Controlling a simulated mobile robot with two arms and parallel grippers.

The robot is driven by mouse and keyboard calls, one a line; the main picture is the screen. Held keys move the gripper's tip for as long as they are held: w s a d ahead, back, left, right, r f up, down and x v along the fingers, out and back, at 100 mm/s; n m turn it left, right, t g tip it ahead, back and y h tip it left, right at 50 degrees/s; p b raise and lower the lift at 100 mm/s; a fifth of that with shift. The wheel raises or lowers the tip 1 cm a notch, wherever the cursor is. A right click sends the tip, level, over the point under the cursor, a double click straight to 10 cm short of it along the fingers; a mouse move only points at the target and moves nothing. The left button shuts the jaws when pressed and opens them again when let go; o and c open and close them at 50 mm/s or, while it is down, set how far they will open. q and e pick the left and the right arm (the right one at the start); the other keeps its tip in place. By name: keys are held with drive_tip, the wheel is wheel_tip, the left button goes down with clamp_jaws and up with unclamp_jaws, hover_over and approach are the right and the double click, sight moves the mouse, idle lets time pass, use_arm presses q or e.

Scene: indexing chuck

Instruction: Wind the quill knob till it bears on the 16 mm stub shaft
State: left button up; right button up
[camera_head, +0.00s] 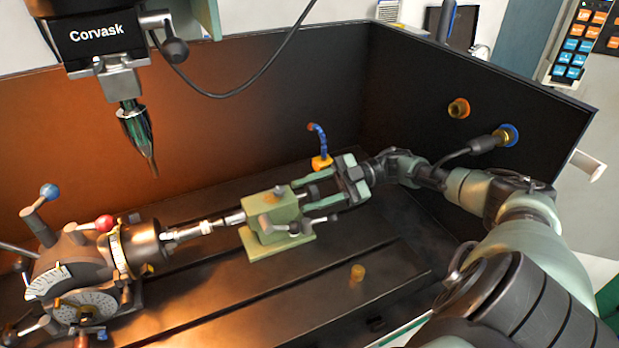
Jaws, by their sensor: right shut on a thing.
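The green tailstock (278,238) stands on the dark slotted bed in the middle of the head view. Its quill (235,218) points left at the stub shaft (205,227), a bright stepped bar held by the dark indexing chuck (140,248) at left. The quill tip and the shaft end lie in line and very close; I cannot tell if they touch. My right gripper (318,193) reaches in from the right and is shut on the quill knob (309,193) at the tailstock's right end. The fingers partly hide the knob. My left gripper is out of view.
A machine head marked Corvask (97,35) with a pointed tool hangs over the upper left. A blue hose with an orange base (321,162) stands behind the tailstock. A small brass piece (357,272) lies on the bed in front. Dark walls (440,100) enclose the back and right.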

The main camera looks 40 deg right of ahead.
drive_tip(key=shift+m, duration=0.4)
idle(1.2)
drive_tip(key=o, duration=1.4)
drive_tip(key=shift+c, duration=0.2)
drive_tip(key=shift+s+d+f, duration=0.1)
drive_tip(key=shift+d+f, duration=0.05)
drive_tip(key=shift+d, duration=0.4)
drive_tip(key=b+v, duration=0.3)
drive_tip(key=v, duration=0.3)
drive_tip(key=shift+d, duration=0.35)
